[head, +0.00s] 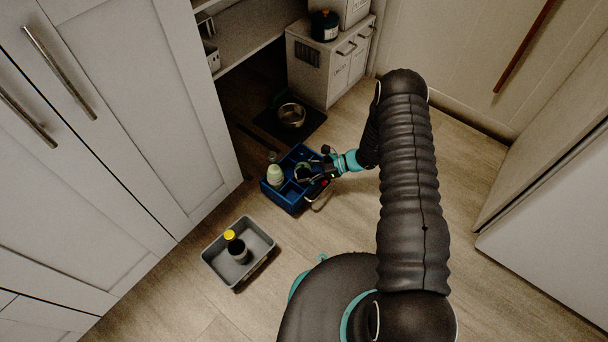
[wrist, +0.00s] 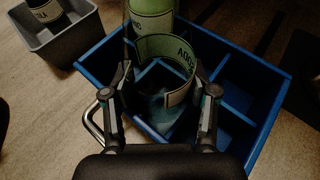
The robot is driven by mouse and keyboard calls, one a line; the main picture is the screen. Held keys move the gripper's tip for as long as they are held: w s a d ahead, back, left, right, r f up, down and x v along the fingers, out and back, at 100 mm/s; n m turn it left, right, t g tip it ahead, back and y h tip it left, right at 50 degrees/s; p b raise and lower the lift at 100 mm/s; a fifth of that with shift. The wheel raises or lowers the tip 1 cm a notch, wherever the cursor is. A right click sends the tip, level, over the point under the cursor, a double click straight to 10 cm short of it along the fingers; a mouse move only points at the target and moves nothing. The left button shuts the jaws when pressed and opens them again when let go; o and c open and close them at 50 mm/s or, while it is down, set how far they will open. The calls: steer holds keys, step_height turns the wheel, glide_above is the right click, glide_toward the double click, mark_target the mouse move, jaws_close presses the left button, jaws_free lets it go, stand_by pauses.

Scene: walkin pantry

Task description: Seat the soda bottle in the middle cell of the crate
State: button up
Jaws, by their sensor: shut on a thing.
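The blue crate (head: 290,205) stands on the floor, split into cells by dividers; it fills the middle of the wrist view (wrist: 262,72). My gripper (head: 318,172) is over it, its two fingers (wrist: 168,92) shut on the clear soda bottle with a green label (wrist: 165,48). The bottle looks upright, over or partly inside a cell near the crate's middle; its base and depth are hard to make out.
A metal bowl (head: 291,115) sits on a dark mat behind the crate. White cupboards stand at left, a small cabinet (head: 313,75) behind. Floor right of the crate is clear.

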steer(key=shift+f, duration=0.35)
steer(key=shift+f, duration=0.2)
steer(key=o, duration=1.1)
steer(key=shift+c, duration=0.2)
steer(key=shift+r, duration=0.15)
